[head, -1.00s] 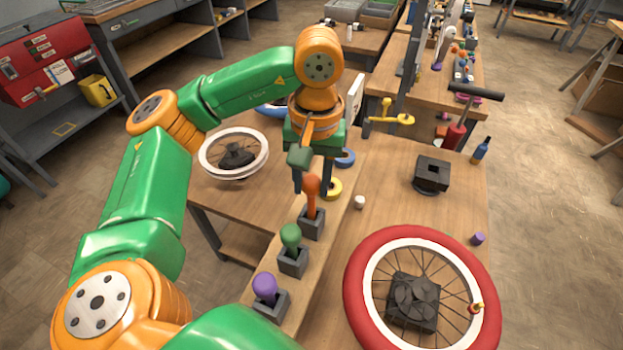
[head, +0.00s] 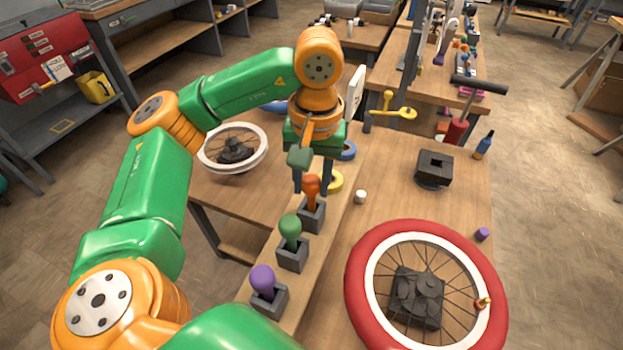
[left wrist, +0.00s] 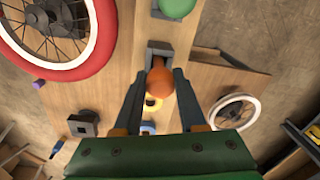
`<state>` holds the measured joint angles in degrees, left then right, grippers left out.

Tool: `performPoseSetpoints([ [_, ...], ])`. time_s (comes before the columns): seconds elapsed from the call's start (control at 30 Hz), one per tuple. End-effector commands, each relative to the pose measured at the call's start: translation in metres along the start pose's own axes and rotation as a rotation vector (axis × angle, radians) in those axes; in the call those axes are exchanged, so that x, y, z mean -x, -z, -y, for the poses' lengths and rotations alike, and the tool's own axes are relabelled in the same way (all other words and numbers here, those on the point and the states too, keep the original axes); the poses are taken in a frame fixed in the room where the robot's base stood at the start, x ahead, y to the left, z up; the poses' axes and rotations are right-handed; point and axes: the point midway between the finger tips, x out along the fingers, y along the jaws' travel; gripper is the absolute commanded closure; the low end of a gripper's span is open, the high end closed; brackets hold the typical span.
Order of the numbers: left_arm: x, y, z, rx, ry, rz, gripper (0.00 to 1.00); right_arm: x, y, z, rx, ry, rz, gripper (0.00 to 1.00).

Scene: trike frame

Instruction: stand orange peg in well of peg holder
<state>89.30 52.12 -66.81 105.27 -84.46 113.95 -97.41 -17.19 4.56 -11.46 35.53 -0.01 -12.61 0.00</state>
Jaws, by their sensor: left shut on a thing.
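The orange peg (head: 311,188) stands upright with its lower end in the grey square peg holder (head: 313,214), its knob about as high over its holder as the green peg's. My left gripper (head: 312,180) comes down from above and is shut on the orange peg. In the left wrist view the peg's round knob (left wrist: 158,80) sits between the two dark fingers, with the holder (left wrist: 160,50) just beyond it. The bottom of the well is hidden. My right gripper is not in view.
A green peg (head: 290,227) and a purple peg (head: 262,279) stand in similar holders along the same raised board. A red-tyred wheel (head: 365,320) lies on the bench at right. A small white cylinder (head: 361,197) and a black block (head: 434,168) stand behind it.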

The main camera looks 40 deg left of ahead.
Motion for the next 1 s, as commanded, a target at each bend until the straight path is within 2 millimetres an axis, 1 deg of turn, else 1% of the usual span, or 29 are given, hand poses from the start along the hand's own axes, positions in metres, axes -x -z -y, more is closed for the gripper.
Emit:
performPoseSetpoints([
  [0.1, -0.004, 0.0, 0.0, 0.0, 0.0, 0.0, 1.0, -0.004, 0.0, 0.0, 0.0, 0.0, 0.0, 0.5],
  [0.13, -0.004, 0.0, 0.0, 0.0, 0.0, 0.0, 0.57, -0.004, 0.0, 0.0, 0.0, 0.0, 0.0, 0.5],
  [0.23, -0.003, 0.0, 0.0, 0.0, 0.0, 0.0, 0.3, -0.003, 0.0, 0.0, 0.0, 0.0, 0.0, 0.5],
  [0.27, -0.003, 0.0, 0.0, 0.0, 0.0, 0.0, 0.25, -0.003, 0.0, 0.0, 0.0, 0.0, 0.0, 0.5],
  [0.5, -0.003, 0.0, 0.0, 0.0, 0.0, 0.0, 0.25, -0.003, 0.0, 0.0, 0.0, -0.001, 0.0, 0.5],
  [0.57, 0.0, 0.0, 0.0, 0.0, 0.0, -0.001, 0.25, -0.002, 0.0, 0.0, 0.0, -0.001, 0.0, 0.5],
  [0.67, 0.019, 0.001, -0.001, 0.0, -0.002, -0.005, 0.25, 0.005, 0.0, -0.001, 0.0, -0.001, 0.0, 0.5],
  [0.7, 0.03, 0.001, -0.001, 0.0, -0.003, -0.005, 0.25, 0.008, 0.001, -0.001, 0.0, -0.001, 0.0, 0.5],
  [0.8, 0.052, 0.001, 0.0, 0.002, -0.002, -0.005, 0.25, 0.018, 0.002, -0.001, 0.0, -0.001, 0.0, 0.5],
  [0.9, 0.065, 0.0, 0.0, 0.001, -0.001, -0.003, 0.25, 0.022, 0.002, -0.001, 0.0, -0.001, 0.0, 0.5],
  [1.0, 0.069, 0.0, 0.0, 0.0, 0.0, -0.001, 0.25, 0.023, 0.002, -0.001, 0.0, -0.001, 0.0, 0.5],
])
